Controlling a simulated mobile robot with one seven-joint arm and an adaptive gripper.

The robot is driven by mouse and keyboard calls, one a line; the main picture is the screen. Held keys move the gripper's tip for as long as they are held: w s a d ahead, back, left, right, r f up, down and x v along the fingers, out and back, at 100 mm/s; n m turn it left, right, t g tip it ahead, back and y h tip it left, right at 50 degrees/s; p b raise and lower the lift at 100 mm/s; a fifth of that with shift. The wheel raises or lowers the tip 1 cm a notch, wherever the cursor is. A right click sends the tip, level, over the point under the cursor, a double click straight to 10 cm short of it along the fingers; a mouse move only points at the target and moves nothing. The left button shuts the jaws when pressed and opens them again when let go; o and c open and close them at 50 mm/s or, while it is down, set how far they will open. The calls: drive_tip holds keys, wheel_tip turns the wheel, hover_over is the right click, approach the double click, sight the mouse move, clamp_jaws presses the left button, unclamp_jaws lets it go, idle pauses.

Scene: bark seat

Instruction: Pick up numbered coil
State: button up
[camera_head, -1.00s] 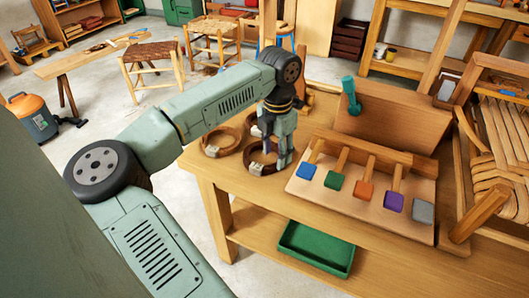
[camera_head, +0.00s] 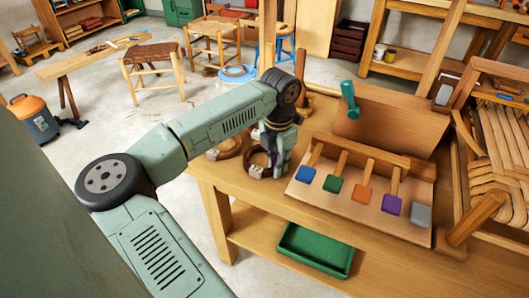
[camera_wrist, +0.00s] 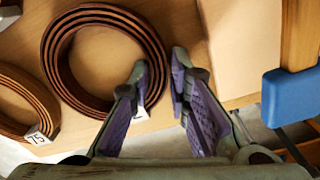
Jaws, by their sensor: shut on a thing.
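A dark brown coil (camera_head: 255,160) is at the front left of the workbench. In the wrist view it is a wide ring of wound strips (camera_wrist: 70,92). My gripper (camera_head: 278,172) points down at the coil's right side. In the wrist view my gripper (camera_wrist: 160,70) has one finger inside the ring and one outside, shut on its right wall. A white tag (camera_wrist: 140,114) is partly hidden behind the left finger, so its number is unreadable. A lighter coil (camera_wrist: 35,100) with a tag reading 75 lies to the left. I cannot tell whether the held coil touches the bench.
A wooden rack with colored-tipped tools (camera_head: 365,190) stands close to the right of my gripper. A teal-handled tool (camera_head: 350,98) stands behind it. A green tray (camera_head: 315,250) is on the lower shelf. The lighter coil (camera_head: 226,148) is close on the left.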

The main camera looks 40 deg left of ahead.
clamp_jaws()
drive_tip(key=shift+r, duration=0.1)
wheel_tip(320, 180, up, 10)
drive_tip(key=b, duration=0.2)
idle(0.4)
